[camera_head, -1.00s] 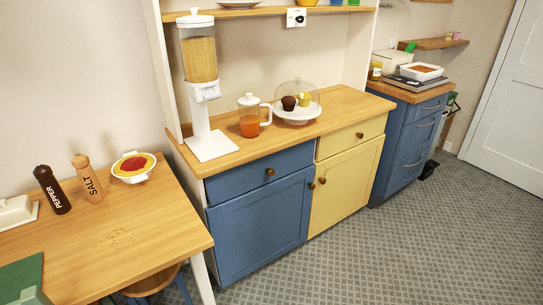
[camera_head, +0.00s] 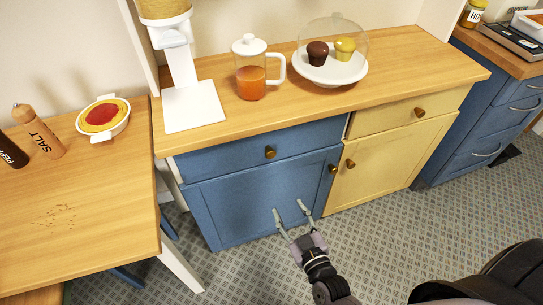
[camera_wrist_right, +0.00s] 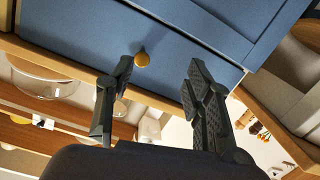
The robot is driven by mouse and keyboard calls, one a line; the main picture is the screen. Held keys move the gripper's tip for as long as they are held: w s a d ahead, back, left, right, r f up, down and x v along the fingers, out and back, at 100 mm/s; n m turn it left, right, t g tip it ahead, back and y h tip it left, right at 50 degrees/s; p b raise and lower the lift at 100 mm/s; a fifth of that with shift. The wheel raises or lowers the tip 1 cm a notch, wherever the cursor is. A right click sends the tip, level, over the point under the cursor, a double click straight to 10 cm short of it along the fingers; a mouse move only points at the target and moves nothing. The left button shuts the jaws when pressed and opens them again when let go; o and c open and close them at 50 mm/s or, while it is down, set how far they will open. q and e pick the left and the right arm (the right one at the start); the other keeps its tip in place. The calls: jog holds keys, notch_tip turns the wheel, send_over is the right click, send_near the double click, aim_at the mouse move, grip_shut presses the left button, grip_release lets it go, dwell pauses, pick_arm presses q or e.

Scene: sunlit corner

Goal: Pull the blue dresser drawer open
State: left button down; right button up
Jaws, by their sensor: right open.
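The blue dresser drawer (camera_head: 240,155) is closed, flush above the blue cabinet door (camera_head: 260,200) on the left half of the dresser. Its round brass knob (camera_head: 270,153) sits right of its middle. My right gripper (camera_head: 290,209) is open and empty, in front of the blue door and lower than the knob in the head view. In the right wrist view the drawer front (camera_wrist_right: 100,30) and knob (camera_wrist_right: 142,59) show just beyond the two open fingers (camera_wrist_right: 160,85), nearer the left one; the knob is not gripped. My left gripper is not in view.
A yellow drawer (camera_head: 410,113) and yellow door (camera_head: 385,168) adjoin on the right. The dresser top holds a dispenser (camera_head: 190,100), a juice pitcher (camera_head: 250,75) and a domed cake stand (camera_head: 330,72). A wooden table (camera_head: 90,220) stands close at left. Floor in front is open.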

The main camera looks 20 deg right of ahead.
jog(key=t, duration=0.1)
send_near(271, 156)
jog(key=shift+h, duration=0.3)
jog(key=w, duration=1)
jog(key=shift+w+a+f, duration=0.15)
jog(key=shift+w+a, duration=0.05)
jog(key=shift+a, duration=0.1)
jog(key=shift+c, duration=0.3)
grip_shut()
